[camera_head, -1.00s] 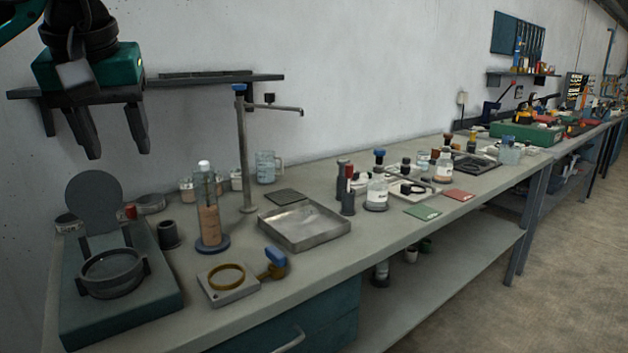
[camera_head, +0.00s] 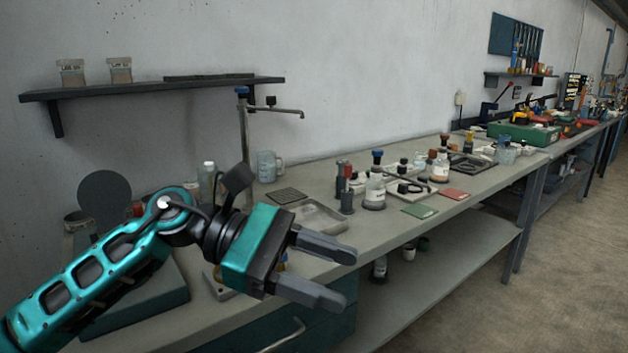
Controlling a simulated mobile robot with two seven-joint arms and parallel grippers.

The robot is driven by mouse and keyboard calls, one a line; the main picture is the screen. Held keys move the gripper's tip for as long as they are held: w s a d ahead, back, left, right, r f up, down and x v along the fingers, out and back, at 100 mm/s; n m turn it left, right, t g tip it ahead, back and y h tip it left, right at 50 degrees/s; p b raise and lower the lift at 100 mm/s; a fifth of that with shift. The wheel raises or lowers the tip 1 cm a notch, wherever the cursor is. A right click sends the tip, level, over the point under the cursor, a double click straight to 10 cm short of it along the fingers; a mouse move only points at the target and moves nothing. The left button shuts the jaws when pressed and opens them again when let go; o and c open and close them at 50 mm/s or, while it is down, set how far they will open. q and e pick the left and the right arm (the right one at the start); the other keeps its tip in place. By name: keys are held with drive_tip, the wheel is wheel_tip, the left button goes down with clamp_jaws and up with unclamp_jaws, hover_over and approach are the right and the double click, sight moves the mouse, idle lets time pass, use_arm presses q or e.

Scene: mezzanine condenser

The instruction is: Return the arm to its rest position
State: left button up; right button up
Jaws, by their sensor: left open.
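My left arm comes in from the lower left, low over the near end of the workbench. My left gripper (camera_head: 335,277) is open and empty, its two grey fingers pointing right over the front edge of the bench. The arm and gripper hide much of the near end, including most of the dark green base (camera_head: 150,293) with the round upright disc (camera_head: 104,199) and part of the metal tray (camera_head: 318,217). My right gripper is not in view.
A wall shelf (camera_head: 150,88) with two small jars (camera_head: 73,72) is above. Bottles such as a labelled one (camera_head: 375,188) and a green card (camera_head: 419,211) stand or lie further right. The floor (camera_head: 500,300) at the right is clear.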

use_arm(q)
drive_tip(key=w+a+f+m+t+y, duration=0.1)
drive_tip(key=w+a+f+m+t, duration=0.2)
drive_tip(key=m+t, duration=0.6)
drive_tip(key=w+a+f+m+t+y+p, duration=0.1)
drive_tip(key=a+f+m+t, duration=0.3)
drive_tip(key=m, duration=0.8)
drive_tip(key=w+a+f+m+t, duration=0.1)
drive_tip(key=a+f+m+t, duration=0.1)
drive_tip(key=f+m+t, duration=0.7)
drive_tip(key=s+a+f+n+g+y, duration=0.4)
drive_tip(key=s+f+n, duration=0.3)
drive_tip(key=f, duration=0.3)
drive_tip(key=s+a+f+n+g+y+p, duration=0.1)
drive_tip(key=s+a+f+n+g+y, duration=0.2)
drive_tip(key=s+a+f+n+y, duration=0.3)
wheel_tip(320, 180, down, 5)
drive_tip(key=s+n, duration=0.2)
drive_tip(key=n, duration=0.1)
drive_tip(key=shift+s+g+y, duration=0.15)
drive_tip(key=shift+g+y, duration=0.25)
drive_tip(key=shift+c, duration=0.7)
drive_tip(key=shift+a, duration=0.15)
drive_tip(key=shift+c, duration=0.2)
